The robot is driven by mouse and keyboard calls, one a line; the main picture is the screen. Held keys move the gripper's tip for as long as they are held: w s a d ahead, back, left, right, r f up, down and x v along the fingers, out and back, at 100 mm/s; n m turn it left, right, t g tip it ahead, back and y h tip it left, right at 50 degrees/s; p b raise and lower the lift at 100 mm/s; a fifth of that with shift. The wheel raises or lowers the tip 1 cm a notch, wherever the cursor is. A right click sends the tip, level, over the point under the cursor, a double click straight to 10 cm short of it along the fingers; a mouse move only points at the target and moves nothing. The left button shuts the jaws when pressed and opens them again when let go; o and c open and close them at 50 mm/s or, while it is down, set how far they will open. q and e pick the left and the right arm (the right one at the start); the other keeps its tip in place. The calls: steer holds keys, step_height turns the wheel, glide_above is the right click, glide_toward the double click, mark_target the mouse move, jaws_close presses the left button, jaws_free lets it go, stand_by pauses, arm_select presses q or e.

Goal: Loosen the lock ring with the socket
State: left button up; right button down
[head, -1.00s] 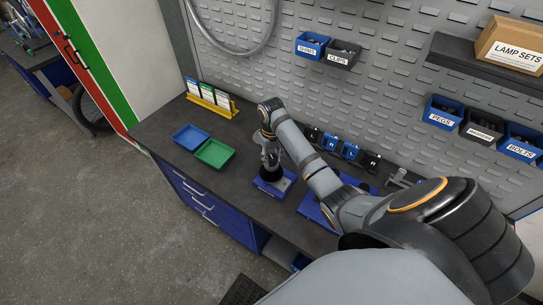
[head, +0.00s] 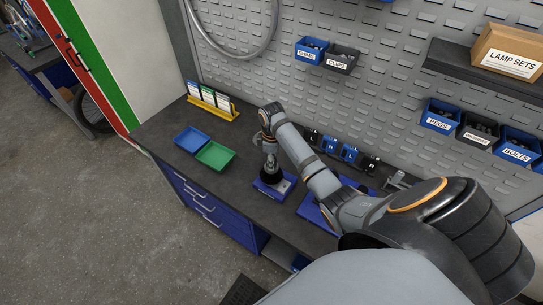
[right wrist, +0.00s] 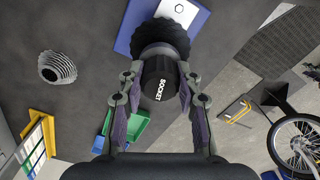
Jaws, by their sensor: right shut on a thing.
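My right gripper (head: 269,163) points down at a blue stand (head: 273,188) on the workbench. In the right wrist view its two fingers (right wrist: 159,92) are shut on the sides of a black cylinder marked SOCKET (right wrist: 160,78). The socket sits in line with a dark, toothed round part (right wrist: 163,38) on the blue stand, which also shows in that view (right wrist: 127,27) with a light plate. Whether the socket touches that part, I cannot tell. The lock ring cannot be made out. My left gripper is not in view.
A grey ribbed cone (right wrist: 57,68) stands on the bench. A blue tray (head: 190,139), a green tray (head: 214,155) and a yellow card rack (head: 213,103) lie left of the stand. The pegboard (head: 330,100) with bins rises behind. My right arm hides some bench.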

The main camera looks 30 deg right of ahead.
steer(key=shift+s+a+f+n, duration=0.1)
steer(key=shift+s+f+n, duration=0.15)
steer(key=shift+n, duration=0.15)
steer(key=n, duration=0.6)
steer(key=n, duration=0.6)
steer(key=shift+w+n, duration=0.1)
steer(key=shift+n, duration=0.3)
steer(key=shift+w+r, duration=0.1)
